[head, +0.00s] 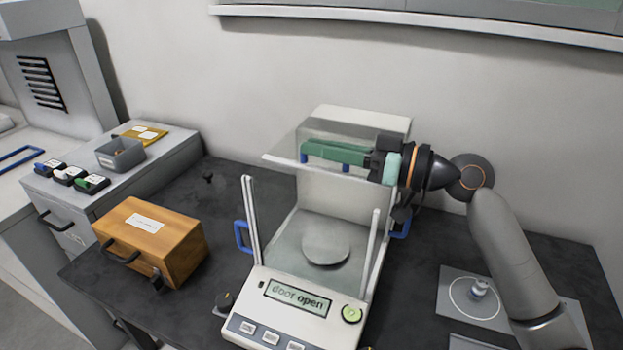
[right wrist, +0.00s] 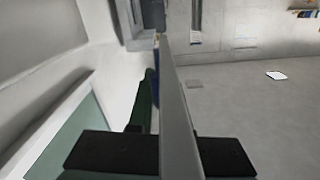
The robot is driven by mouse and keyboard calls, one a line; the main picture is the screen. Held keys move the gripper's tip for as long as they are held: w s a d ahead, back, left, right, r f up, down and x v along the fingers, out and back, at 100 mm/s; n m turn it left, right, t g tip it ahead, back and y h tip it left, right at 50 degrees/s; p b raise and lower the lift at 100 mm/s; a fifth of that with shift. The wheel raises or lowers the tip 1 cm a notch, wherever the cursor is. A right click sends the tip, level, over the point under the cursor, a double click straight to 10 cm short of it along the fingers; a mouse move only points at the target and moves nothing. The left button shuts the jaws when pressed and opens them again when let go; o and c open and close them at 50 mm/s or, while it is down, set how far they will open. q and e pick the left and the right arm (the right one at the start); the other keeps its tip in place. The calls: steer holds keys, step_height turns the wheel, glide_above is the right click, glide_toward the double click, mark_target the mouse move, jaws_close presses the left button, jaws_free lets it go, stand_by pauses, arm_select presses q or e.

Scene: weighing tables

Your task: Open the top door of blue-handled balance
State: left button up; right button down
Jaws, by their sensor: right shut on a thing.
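The blue-handled balance (head: 318,302) stands on the dark table, with a round pan (head: 326,248) inside and "door open" on its display. Its top door (head: 278,162), a clear panel with a pale front bar, sits at the back by the rear housing, and the chamber top in front is uncovered. In the right wrist view, the pale bar (right wrist: 178,110) runs between the jaws. My left gripper is out of view.
Blue side handles (head: 242,237) flank the balance. A wooden box (head: 150,242) stands to its left. A grey plate with a small metal weight (head: 479,287) lies at right. The wall is close behind the balance.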

mark_target(336, 131)
steer(key=w, duration=0.1)
steer(key=w+d+b, duration=0.1)
steer(key=w, duration=0.1)
steer(key=w+d+b, duration=0.1)
steer(key=w, duration=0.1)
steer(key=shift+w+f, duration=0.1)
steer(key=shift+f, duration=0.1)
steer(key=shift+w+d+r+b, duration=0.1)
steer(key=shift+w+d+b, duration=0.15)
steer(key=shift+w+b, duration=0.2)
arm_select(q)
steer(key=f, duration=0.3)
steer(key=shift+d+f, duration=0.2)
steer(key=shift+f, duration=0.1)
arm_select(e)
steer(key=c, duration=0.9)
jaws_free()
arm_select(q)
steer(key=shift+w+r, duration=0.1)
arm_select(e)
steer(key=shift+r, duration=0.1)
